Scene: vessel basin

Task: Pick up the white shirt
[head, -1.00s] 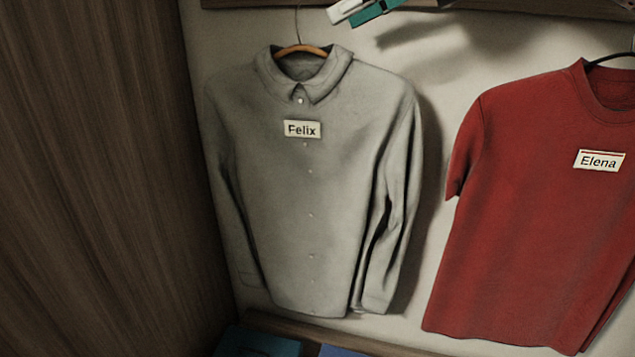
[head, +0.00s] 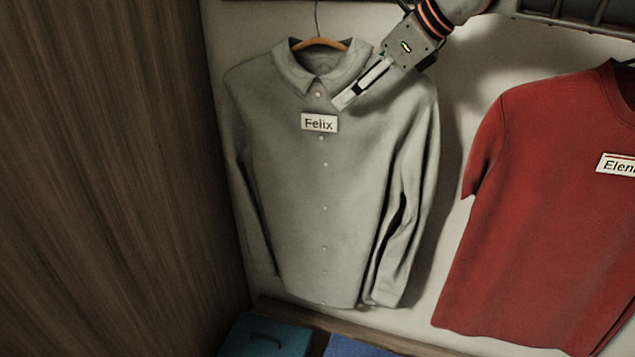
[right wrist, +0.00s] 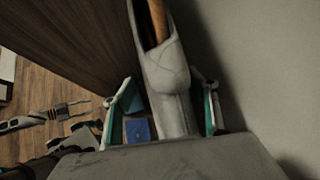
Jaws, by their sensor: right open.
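The pale grey-white shirt (head: 290,180), a long-sleeved button-up with a "Felix" label, hangs from a wooden hanger (head: 320,44) against the wall in the head view. My right gripper (head: 345,100) comes in from the top right and overlaps the shirt's shoulder just right of the collar. In the right wrist view its two teal-lined fingers (right wrist: 167,108) are apart, one on each side of the shirt's pale collar and shoulder (right wrist: 165,75). Contact cannot be told. My left gripper is not in the head view; grey arm-like parts at the lower left of the wrist view are unclear.
A red shirt (head: 550,200) labelled "Elena" hangs to the right, with bare wall between. A brown wooden panel (head: 110,180) stands close on the left. Teal (head: 265,335) and blue (head: 355,347) boxes lie below, near a wooden ledge (head: 400,335).

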